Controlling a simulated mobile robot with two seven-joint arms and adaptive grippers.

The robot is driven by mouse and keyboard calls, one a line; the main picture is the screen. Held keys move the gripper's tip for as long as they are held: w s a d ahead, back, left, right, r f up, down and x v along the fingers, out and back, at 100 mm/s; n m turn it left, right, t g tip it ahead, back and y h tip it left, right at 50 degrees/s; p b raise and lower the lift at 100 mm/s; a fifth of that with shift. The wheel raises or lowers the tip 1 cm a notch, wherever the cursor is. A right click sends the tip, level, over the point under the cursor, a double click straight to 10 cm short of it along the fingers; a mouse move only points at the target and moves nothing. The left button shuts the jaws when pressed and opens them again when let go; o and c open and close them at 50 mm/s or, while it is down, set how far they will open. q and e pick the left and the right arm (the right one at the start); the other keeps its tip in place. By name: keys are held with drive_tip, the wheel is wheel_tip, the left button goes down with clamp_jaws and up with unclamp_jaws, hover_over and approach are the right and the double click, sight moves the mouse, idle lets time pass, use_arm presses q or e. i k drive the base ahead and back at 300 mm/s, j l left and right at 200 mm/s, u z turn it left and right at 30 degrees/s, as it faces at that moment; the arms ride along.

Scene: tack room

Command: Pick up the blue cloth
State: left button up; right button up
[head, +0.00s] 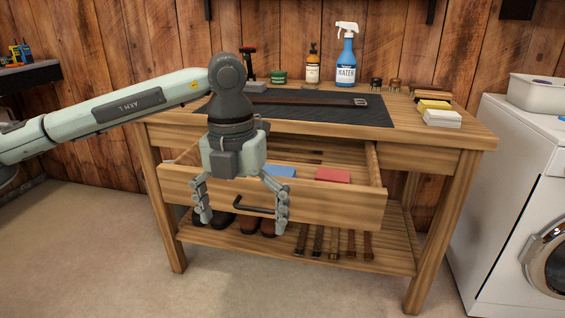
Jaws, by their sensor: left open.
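The blue cloth (281,171) lies folded inside the open drawer (330,206) of the wooden workbench. Its left part is hidden behind my left gripper. My left gripper (240,219) points down in front of the drawer, with its fingers spread apart and nothing between them. Its fingertips hang about level with the drawer's front panel and handle in the picture. How far they are from the panel I cannot tell. My right gripper is not in view.
A red cloth (332,175) lies right of the blue one in the drawer. The dark handle (254,207) sticks out in front. A dark mat (330,107) with a strap, a blue spray bottle (346,60) and sponges (440,118) are on the benchtop. A washing machine (510,190) stands at right.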

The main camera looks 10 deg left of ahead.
sight(273, 170)
drive_tip(key=i, duration=1)
